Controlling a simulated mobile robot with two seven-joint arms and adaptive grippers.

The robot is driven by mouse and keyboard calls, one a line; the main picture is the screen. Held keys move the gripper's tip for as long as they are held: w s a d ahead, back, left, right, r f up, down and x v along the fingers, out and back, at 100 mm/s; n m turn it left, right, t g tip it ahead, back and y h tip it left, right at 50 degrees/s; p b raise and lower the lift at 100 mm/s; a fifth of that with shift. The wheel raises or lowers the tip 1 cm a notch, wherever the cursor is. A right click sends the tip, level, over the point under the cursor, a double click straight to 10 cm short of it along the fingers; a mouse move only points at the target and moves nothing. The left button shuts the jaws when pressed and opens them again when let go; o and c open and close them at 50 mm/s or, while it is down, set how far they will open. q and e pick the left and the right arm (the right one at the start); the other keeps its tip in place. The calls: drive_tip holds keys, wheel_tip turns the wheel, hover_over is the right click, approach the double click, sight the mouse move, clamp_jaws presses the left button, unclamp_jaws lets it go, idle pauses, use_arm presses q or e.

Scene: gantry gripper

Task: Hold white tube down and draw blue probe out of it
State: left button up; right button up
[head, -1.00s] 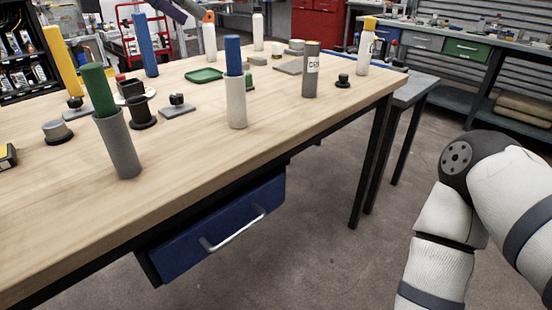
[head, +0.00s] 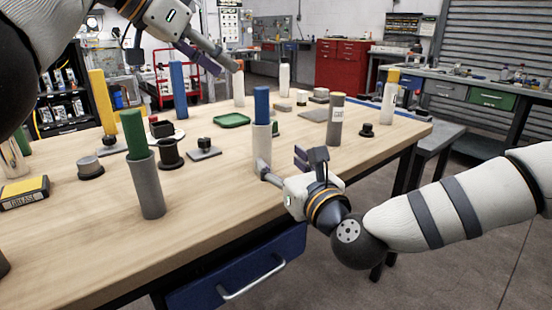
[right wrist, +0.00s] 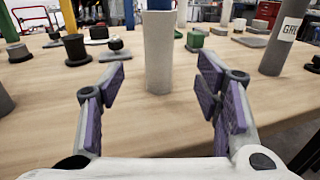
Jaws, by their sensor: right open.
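The white tube (head: 261,142) stands upright on the wooden table in the head view, with the blue probe (head: 261,105) sticking up out of its top. In the right wrist view the white tube (right wrist: 157,55) is central and the base of the blue probe (right wrist: 158,4) shows at the top edge. My right gripper (head: 282,166) is open at the tube's near side, its fingers apart to either side of the tube's lower part. My left gripper (head: 222,62) hangs in the air above and to the left of the probe, empty; its finger gap is unclear.
A grey tube with a green rod (head: 145,175) stands to the left. A grey labelled cylinder (head: 335,120) stands to the right. A green tray (head: 232,120) and another blue rod (head: 178,90) are behind. The table front between the tubes is clear.

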sight(266, 147)
drive_tip(key=x, duration=1)
drive_tip(key=shift+w+a+f, duration=0.1)
drive_tip(key=shift+w, duration=0.1)
drive_tip(key=shift+c, duration=0.3)
